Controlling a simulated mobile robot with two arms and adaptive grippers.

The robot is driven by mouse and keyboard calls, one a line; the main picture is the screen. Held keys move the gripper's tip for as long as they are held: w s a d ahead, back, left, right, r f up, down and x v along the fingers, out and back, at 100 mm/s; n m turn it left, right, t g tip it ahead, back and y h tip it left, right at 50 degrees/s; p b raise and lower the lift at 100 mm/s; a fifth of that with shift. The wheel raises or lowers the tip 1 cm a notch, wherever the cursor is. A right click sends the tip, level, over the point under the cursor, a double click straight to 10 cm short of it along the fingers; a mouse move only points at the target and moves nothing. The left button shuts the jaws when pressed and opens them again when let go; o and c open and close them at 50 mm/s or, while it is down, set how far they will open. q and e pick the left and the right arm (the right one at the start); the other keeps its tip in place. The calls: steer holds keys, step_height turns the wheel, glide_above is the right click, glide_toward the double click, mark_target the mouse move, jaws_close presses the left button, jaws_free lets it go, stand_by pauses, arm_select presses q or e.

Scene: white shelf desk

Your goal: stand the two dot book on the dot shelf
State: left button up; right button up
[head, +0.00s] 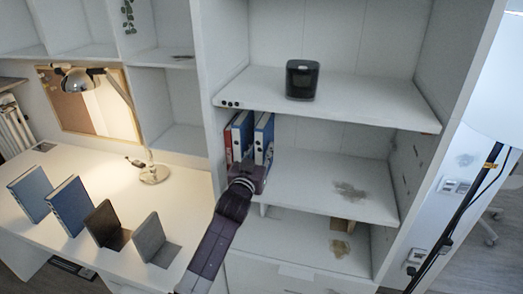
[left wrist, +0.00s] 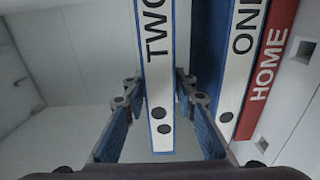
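The two dot book, blue with a white spine reading TWO and two dark dots (left wrist: 158,120), stands upright on the middle shelf of the white unit. In the head view it is the rightmost of the row (head: 262,132). A shelf with several dark dots on its front edge (head: 330,101) is directly above. My left gripper (head: 254,172) is at the book's lower front. In the left wrist view its fingers (left wrist: 160,88) lie on either side of the spine. Whether they press on it is unclear. My right gripper is out of view.
A blue ONE book (left wrist: 239,60) and a red HOME book (left wrist: 266,75) stand beside it. A black device (head: 302,79) stands on the dotted shelf, with free room around it. Blue books (head: 71,205) and bookends (head: 150,240) stand on the desk under a lamp (head: 153,173).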

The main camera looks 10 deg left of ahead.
arm_select(q)
steer(key=o, duration=0.3)
steer(key=shift+o, duration=0.2)
steer(key=shift+f, duration=0.3)
steer(key=s, duration=1.2)
steer(key=shift+a+r, duration=0.2)
steer(key=shift+a, duration=0.25)
